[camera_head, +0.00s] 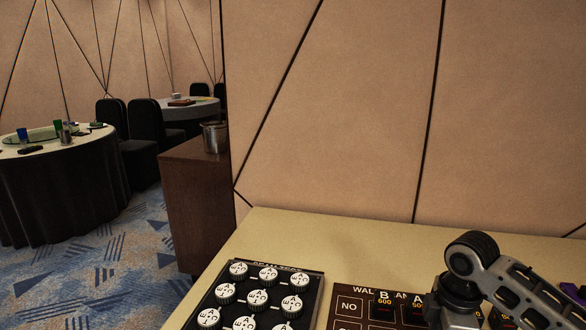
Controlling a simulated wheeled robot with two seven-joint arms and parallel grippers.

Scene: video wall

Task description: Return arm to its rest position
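My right arm comes in at the lower right, over the yellow-topped table (330,232). Its gripper is cut off by the bottom edge or hidden behind the arm links, so its fingers do not show. My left arm and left gripper are not in the picture. A black panel (243,293) with several white-topped round knobs lies on the table. Right of it is a dark brown panel (347,290) with printed words, partly hidden by my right arm.
A beige wall (340,110) rises behind the table. At the left are a brown wooden cabinet (195,200) with a metal bucket (214,137), a round black-draped table (65,190) and dark chairs (148,130). Carpeted floor (110,275) is clear between them. A purple item is at the right edge.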

